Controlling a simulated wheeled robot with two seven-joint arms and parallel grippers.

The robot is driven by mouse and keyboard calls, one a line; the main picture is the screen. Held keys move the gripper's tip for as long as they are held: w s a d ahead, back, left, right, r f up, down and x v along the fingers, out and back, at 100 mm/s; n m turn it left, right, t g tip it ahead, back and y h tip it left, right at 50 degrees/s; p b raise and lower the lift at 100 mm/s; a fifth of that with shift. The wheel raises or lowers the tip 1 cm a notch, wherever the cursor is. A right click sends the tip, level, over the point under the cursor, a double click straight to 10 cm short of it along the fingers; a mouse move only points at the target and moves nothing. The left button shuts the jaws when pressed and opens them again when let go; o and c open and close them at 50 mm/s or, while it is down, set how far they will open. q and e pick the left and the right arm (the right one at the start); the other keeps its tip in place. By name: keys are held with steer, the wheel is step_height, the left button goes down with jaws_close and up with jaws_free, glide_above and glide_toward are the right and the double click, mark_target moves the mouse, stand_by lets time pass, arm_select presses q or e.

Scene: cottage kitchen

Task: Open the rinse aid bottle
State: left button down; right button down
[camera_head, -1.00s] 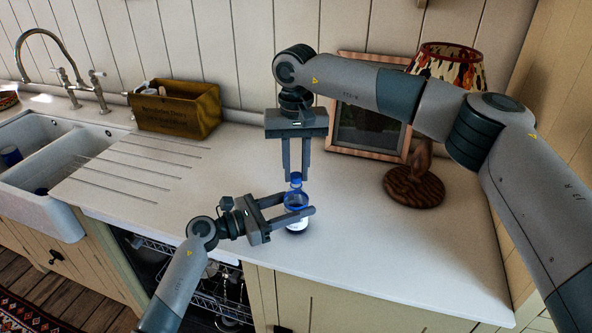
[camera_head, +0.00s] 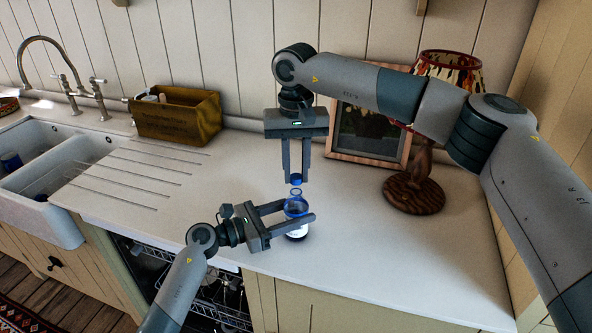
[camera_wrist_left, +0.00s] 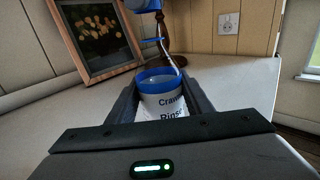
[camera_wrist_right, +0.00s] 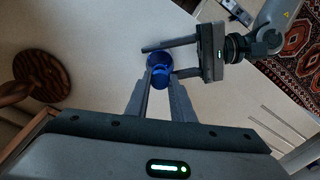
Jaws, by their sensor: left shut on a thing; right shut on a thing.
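The rinse aid bottle (camera_head: 297,230) stands upright on the worktop near its front edge. It has a clear blue upper part and a white label, which shows in the left wrist view (camera_wrist_left: 163,105). My left gripper (camera_head: 306,212) is shut around the bottle's body from the left. My right gripper (camera_head: 296,178) points straight down above it, shut on the blue cap (camera_head: 296,181). In the left wrist view the cap (camera_wrist_left: 143,4) appears apart from the neck, just above it. In the right wrist view the cap (camera_wrist_right: 160,77) is between the fingertips, partly covering the bottle (camera_wrist_right: 158,59).
A wooden lamp (camera_head: 413,196) and a picture frame (camera_head: 367,158) stand behind and right. A wooden crate (camera_head: 178,118) and the sink (camera_head: 52,195) are at the left. The dishwasher (camera_head: 215,295) below is open. The worktop right of the bottle is clear.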

mark_target(296, 176)
steer(key=shift+r, duration=1.95)
arm_select(q)
steer(key=c, duration=0.8)
jaws_free()
steer(key=b+v, duration=0.3)
steer(key=v, duration=0.8)
steer(key=shift+f+b, duration=0.15)
steer(key=shift+b, duration=0.25)
arm_select(e)
step_height(296, 176, down, 4)
steer(key=shift+r, duration=0.1)
arm_select(q)
steer(key=shift+s+a, duration=0.3)
steer(key=shift+a, duration=0.15)
